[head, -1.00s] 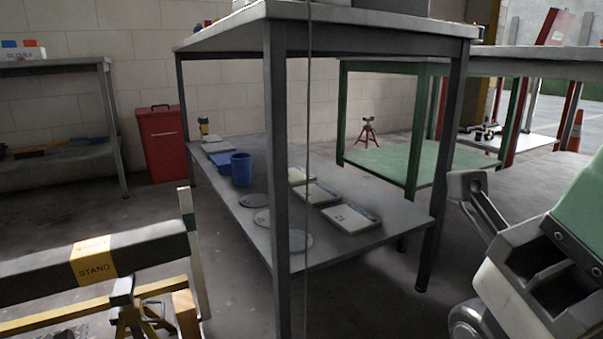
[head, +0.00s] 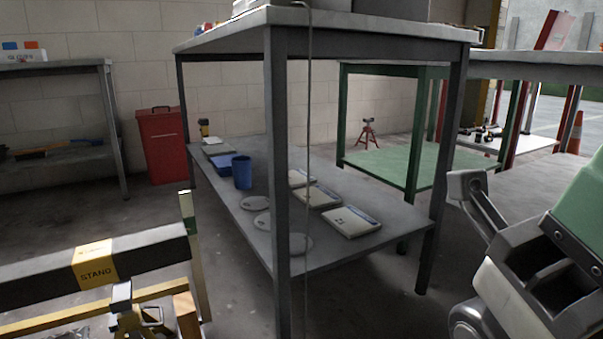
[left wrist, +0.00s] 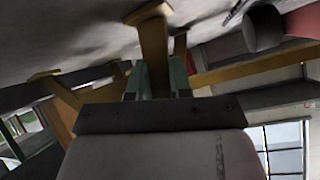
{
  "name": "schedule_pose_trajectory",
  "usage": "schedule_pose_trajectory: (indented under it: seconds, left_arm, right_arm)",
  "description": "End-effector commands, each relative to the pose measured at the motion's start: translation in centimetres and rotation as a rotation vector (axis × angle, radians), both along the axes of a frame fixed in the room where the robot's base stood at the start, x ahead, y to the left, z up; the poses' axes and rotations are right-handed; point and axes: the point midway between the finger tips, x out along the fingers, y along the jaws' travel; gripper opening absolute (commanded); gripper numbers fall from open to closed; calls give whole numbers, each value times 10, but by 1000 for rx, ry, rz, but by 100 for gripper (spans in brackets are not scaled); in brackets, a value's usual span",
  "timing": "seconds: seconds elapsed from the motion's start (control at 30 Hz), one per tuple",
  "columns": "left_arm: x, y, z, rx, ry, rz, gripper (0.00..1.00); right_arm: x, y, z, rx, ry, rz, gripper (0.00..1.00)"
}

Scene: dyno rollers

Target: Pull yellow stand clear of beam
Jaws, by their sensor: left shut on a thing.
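The yellow stand (head: 128,322), with a grey saddle (head: 121,294) on top, is at the lower left of the head view, cut off by the bottom edge. The dark beam (head: 145,251), with a yellow STAND label, lies behind and just above the saddle. I cannot tell whether they touch. In the left wrist view my left gripper (left wrist: 156,82) is shut on a yellow leg of the stand (left wrist: 153,40), with a finger on each side. My left gripper is not visible in the head view.
A yellow bar (head: 60,311) runs below the beam, beside an upright post (head: 195,255). A grey workbench (head: 277,180) stands right of them, its lower shelf holding a blue cup (head: 241,172). Floor shows between post and bench. A red bin (head: 160,145) stands behind.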

Motion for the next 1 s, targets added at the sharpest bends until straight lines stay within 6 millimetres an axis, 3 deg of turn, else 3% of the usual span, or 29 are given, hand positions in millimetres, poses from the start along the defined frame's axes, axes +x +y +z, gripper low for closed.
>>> schedule_pose_trajectory:
  seconds: [1.0]
  left_arm:
    - [-79,-34,-2,17,14,-14,0]
  right_arm:
    - [0,0,47,0,0,0,27]
